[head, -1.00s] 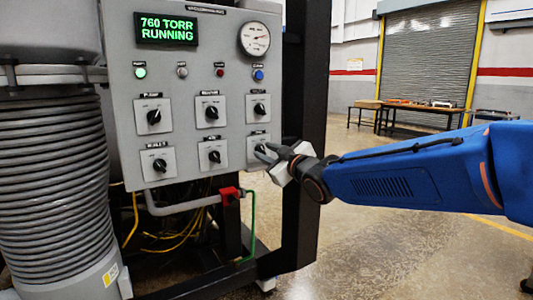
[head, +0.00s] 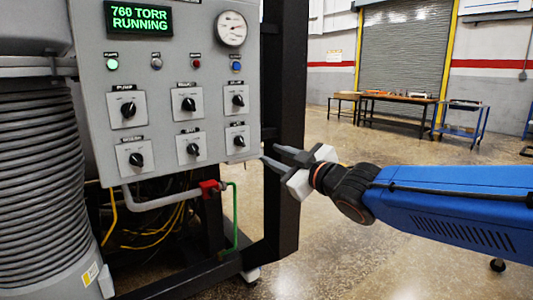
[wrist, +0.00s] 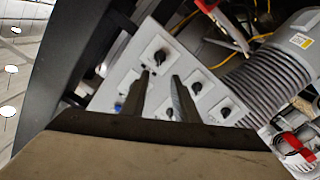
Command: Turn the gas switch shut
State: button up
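The grey panel (head: 165,80) carries two rows of black rotary switches on white plates. Their labels are too small to read surely, so I cannot tell by label which is the gas switch. The bottom-right switch (head: 238,141) is nearest my gripper (head: 269,154) and is unobstructed in the head view; its knob also shows beyond the fingertips in the wrist view (wrist: 161,56). My gripper is open and empty, apart from the panel, just right of its lower right corner. The bottom-middle switch (head: 192,149) and bottom-left switch (head: 136,159) show in the head view.
A green display (head: 139,18) reads 760 TORR RUNNING, beside a round gauge (head: 231,28). A dark frame post (head: 285,90) stands right behind my gripper. A red valve (head: 209,187) on pipes sits below the panel. The floor to the right is open, with tables (head: 398,99) far back.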

jog(key=shift+v, duration=1.35)
jog(key=s+d+f+m+g+h, duration=0.25)
jog(key=d+f+m+h, duration=0.2)
jog(key=d+f, duration=0.35)
jog(key=s+d+f+m+g+h, duration=0.1)
jog(key=s+d+f+m+h, duration=0.35)
jog(key=d, duration=0.65)
jog(key=s+d+f+m+g, duration=0.2)
jog(key=s+f+g, duration=0.1)
jog(key=s+f, duration=0.4)
jog(key=s+d+f+m+g+h, duration=0.1)
jog(key=s+f+m+g, duration=0.1)
jog(key=s+f, duration=0.5)
jog(key=s+g, duration=0.1)
jog(key=s, duration=0.2)
jog(key=shift+s+d+g, duration=0.35)
jog(key=shift+d, duration=0.05)
